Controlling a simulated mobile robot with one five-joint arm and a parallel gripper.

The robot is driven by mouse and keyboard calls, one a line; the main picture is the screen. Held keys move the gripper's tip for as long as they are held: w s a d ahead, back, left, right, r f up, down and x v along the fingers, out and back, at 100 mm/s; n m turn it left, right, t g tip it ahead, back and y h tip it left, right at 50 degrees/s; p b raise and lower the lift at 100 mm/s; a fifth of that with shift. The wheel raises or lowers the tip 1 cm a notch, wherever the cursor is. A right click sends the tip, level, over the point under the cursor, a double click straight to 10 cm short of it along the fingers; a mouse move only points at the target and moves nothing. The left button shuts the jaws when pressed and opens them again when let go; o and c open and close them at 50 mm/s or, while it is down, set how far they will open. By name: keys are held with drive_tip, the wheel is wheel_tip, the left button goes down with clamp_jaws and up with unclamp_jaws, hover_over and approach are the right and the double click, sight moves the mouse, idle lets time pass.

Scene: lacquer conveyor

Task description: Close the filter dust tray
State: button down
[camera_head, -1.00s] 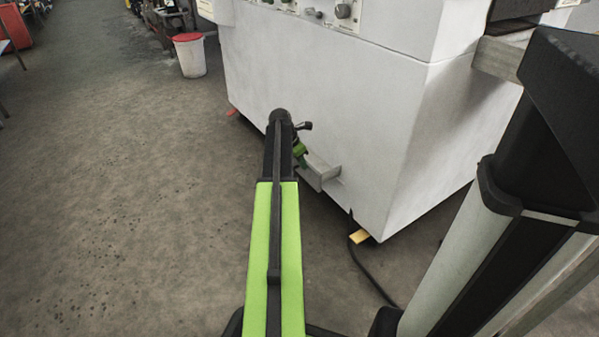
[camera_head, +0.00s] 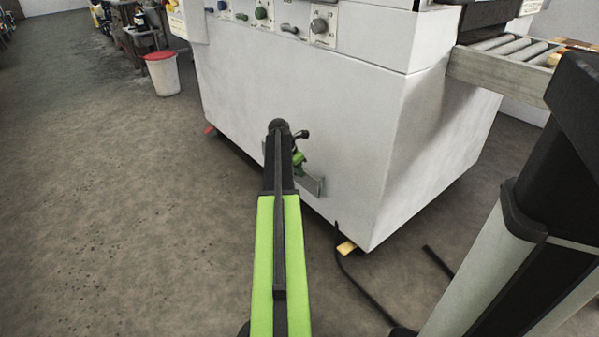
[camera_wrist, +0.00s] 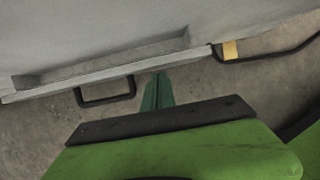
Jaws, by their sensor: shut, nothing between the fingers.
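The filter dust tray (camera_head: 314,187) is a light grey drawer low on the front of the white machine. In the wrist view its front panel (camera_wrist: 75,79) runs across the picture, with a black loop handle (camera_wrist: 106,100) on it. A narrow strip of the tray shows between the panel and the machine, so it stands slightly out. My gripper (camera_wrist: 158,76) is shut and empty. Its green tips are at the panel's edge, right of the handle; I cannot tell if they touch. In the head view my arm hides part of the tray and most of the gripper.
The white machine (camera_head: 300,100) has knobs along its upper front. A yellow foot (camera_head: 347,246) and a dark cable (camera_head: 362,290) lie near its lower corner. A white bin with a red lid (camera_head: 162,75) stands back left. The floor at left is clear.

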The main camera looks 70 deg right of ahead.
drive_tip(key=w+a+r+p, duration=0.3)
drive_tip(key=a+r+p, duration=0.3)
drive_tip(key=r+p, duration=0.3)
drive_tip(key=shift+w+a+r, duration=0.2)
drive_tip(key=shift+w+a, duration=0.05)
drive_tip(key=shift+a, duration=0.05)
